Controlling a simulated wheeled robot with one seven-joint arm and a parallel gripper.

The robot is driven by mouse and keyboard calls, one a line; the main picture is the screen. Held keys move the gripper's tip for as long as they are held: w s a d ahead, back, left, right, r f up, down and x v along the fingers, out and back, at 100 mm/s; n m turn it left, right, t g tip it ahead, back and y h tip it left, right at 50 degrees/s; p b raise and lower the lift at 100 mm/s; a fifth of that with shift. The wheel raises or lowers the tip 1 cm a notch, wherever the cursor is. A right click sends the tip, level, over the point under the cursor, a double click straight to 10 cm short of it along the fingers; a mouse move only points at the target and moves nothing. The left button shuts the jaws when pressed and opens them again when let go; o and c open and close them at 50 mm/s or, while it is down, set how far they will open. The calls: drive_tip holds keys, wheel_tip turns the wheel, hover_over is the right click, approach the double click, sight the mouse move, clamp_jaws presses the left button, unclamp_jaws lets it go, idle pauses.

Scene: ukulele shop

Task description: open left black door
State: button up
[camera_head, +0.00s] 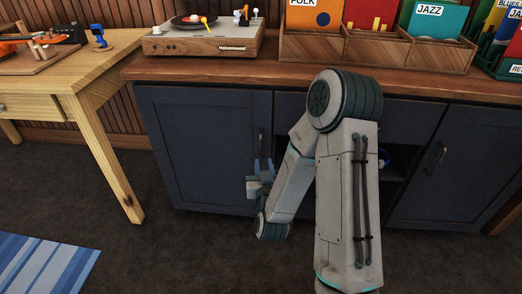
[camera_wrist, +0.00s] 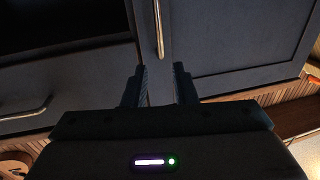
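The left black door (camera_head: 205,150) is a dark blue-black framed panel on the cabinet's left side, and it looks shut. Its slim vertical handle (camera_head: 262,142) is near the door's right edge. In the wrist view the door (camera_wrist: 235,40) fills the upper right, and the metal handle (camera_wrist: 159,30) shows upper centre. My gripper (camera_head: 262,168) is at the handle's lower end in the head view. In the wrist view my gripper (camera_wrist: 160,70) is open, and the handle's near end lies in line with the gap between its fingertips. Contact cannot be told.
A right door (camera_head: 435,170) and a dark open middle section stand beyond my arm. The wrist view shows a drawer handle (camera_wrist: 28,108) at left. A turntable (camera_head: 205,38) and record crates (camera_head: 430,53) stand on top. A wooden table (camera_head: 95,85) is at left; the floor in front of the door is clear.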

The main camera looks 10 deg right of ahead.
sight(261, 143)
drive_tip(key=shift+w+f+b, duration=0.2)
drive_tip(key=shift+f+b, duration=0.05)
drive_tip(key=shift+b, duration=0.65)
drive_tip(key=w, duration=0.3)
drive_tip(key=w+d, duration=0.1)
drive_tip(key=w, duration=0.3)
drive_tip(key=w+b, duration=0.1)
drive_tip(key=w, duration=0.3)
drive_tip(key=shift+d+r, duration=0.15)
drive_tip(key=shift+r, duration=0.1)
clamp_jaws()
